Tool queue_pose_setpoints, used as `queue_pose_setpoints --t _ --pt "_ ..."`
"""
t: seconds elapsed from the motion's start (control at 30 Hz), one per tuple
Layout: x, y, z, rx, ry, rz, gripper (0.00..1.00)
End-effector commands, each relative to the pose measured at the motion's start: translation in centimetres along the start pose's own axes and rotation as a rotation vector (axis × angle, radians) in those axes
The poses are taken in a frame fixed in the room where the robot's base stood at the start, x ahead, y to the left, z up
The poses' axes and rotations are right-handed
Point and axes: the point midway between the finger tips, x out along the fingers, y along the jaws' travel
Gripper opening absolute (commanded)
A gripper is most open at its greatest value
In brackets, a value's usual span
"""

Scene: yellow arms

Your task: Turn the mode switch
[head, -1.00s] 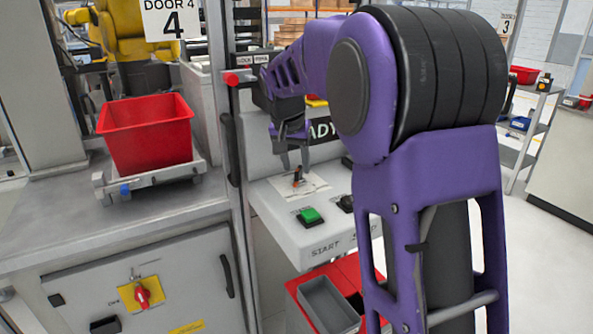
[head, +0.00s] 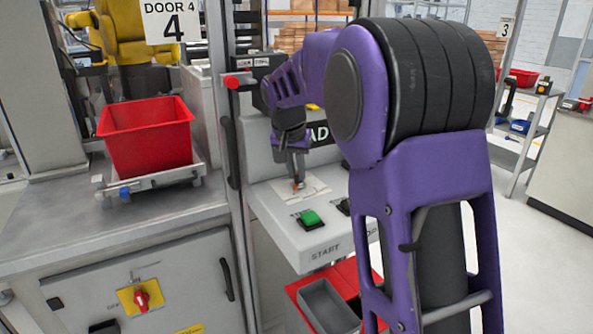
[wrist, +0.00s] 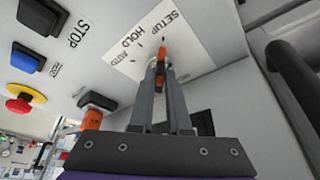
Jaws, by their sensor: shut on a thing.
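The mode switch (wrist: 161,50) is a small lever with an orange-red part, standing on a white label plate (wrist: 128,61) printed SETUP, HOLD and AUTO. My gripper (wrist: 160,68) is shut on the switch, its two grey fingers close together around it in the wrist view. In the head view, my gripper (head: 298,178) points down at the label plate on the grey console, and the fingers hide most of the switch. Which marked position the lever points to cannot be told.
The green START button (head: 310,217) is close in front of the switch on the console (head: 290,236). The wrist view shows a blue button (wrist: 28,58), a black STOP-side button (wrist: 42,15) and a red emergency knob (wrist: 25,98). A red bin (head: 148,138) stands left.

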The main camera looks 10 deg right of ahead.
Motion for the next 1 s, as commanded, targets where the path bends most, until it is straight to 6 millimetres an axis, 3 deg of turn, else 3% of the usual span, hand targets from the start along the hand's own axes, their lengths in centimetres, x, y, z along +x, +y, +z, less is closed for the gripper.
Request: queue_pose_setpoints --t 0.37,1.0 --pt "-0.1 0.2 -0.1 -0.080 0.000 -0.034 0.00" --pt "0.0 1.1 -0.4 -0.540 0.000 -0.225 0.00"
